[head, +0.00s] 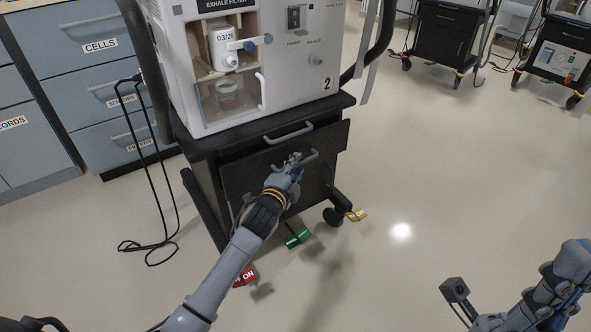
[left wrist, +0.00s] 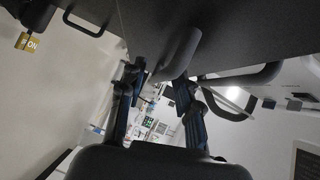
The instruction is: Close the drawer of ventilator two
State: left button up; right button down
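Ventilator two (head: 272,102), a white unit marked "2", stands on a black cart. The cart's drawer (head: 318,178) has a dark front that stands out from the cart body, so it looks partly open. A grey handle (head: 308,158) is on this front. My left gripper (head: 294,163) is at that handle and hides part of it. In the left wrist view its two fingers (left wrist: 160,82) are apart, with the grey handle bar (left wrist: 182,52) just ahead of the tips. Contact is unclear.
A second handle (head: 288,134) sits above the drawer front. A black cable (head: 150,243) loops at left beside the blue cabinets (head: 100,95).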

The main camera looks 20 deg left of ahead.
aim_at(286, 160)
pick_arm(q)
jog(key=shift+c, duration=0.2)
grip_shut()
jog(key=w+a+p, duration=0.1)
jog(key=w+a, duration=0.1)
jog(key=a, duration=0.1)
jog(key=shift+w, duration=0.3)
jog(key=shift+a+r, duration=0.1)
jog(key=shift+a, duration=0.05)
jog(key=shift+o, duration=0.2)
grip_release()
jog(key=shift+w, duration=0.15)
jog(key=s+r, duration=0.1)
jog(key=s, duration=1.1)
jog(key=shift+a+r, duration=0.15)
jog(key=shift+a, duration=0.15)
